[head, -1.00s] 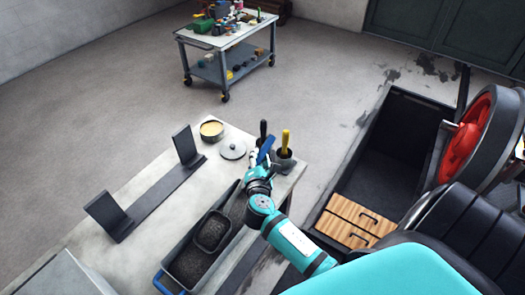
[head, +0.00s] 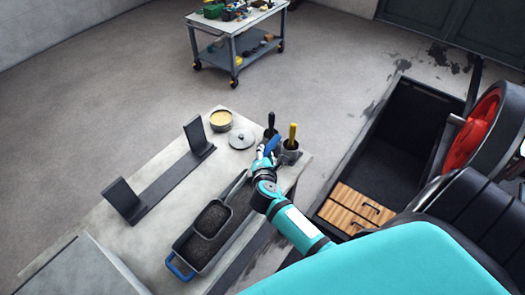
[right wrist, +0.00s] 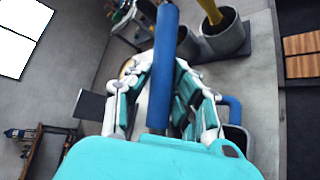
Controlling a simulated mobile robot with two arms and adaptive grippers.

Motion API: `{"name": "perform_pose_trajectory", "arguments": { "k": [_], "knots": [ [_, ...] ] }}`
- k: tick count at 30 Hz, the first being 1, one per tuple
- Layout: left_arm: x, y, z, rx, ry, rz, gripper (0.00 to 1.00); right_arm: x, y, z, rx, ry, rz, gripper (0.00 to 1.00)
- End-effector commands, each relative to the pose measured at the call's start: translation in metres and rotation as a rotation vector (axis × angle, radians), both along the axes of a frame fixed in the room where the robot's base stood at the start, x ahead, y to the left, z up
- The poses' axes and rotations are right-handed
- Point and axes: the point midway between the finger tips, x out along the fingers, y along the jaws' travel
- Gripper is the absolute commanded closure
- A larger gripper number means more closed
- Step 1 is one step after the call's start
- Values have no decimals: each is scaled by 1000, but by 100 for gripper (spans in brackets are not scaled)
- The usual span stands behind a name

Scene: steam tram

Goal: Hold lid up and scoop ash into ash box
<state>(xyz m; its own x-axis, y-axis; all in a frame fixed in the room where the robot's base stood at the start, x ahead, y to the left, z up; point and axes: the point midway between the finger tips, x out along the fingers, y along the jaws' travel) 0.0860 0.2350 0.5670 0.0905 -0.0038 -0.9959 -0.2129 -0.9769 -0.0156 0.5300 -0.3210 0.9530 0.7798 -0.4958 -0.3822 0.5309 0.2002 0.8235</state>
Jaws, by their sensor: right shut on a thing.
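My right gripper (head: 267,157) is shut on the blue handle (right wrist: 163,65) of a dark scoop (head: 212,218). The scoop pan holds dark ash and sits at or over a long grey ash box (head: 232,235) on the bench; I cannot tell whether they touch. The box has a blue end handle (head: 179,268) and dark ash inside. A round pale lid with a small knob (head: 241,138) lies on the bench beyond the gripper. A slatted wooden panel with black handles (head: 352,207) lies in the dark recess at right. My left gripper is out of view.
Two grey cups (head: 290,152) with black and yellow handles stand close to the gripper. A round tin (head: 221,121) and a black two-plate stand (head: 165,182) are on the bench (head: 135,240). A wheeled cart (head: 235,40) stands behind. A red wheel (head: 478,130) is at right.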

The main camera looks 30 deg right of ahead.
Motion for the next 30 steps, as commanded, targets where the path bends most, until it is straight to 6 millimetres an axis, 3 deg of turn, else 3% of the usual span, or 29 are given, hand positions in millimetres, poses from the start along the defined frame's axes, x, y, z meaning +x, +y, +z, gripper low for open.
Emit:
{"name": "perform_pose_trajectory", "arguments": {
  "k": [1, 16, 30],
  "knots": [
    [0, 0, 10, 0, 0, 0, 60, 1, -2, 10, 7, -3, -1, 100],
    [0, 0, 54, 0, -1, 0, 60, 6, -16, 43, 48, 14, -1, 100],
    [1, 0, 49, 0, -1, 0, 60, 10, -26, 61, 79, 24, -1, 100]
  ]
}}
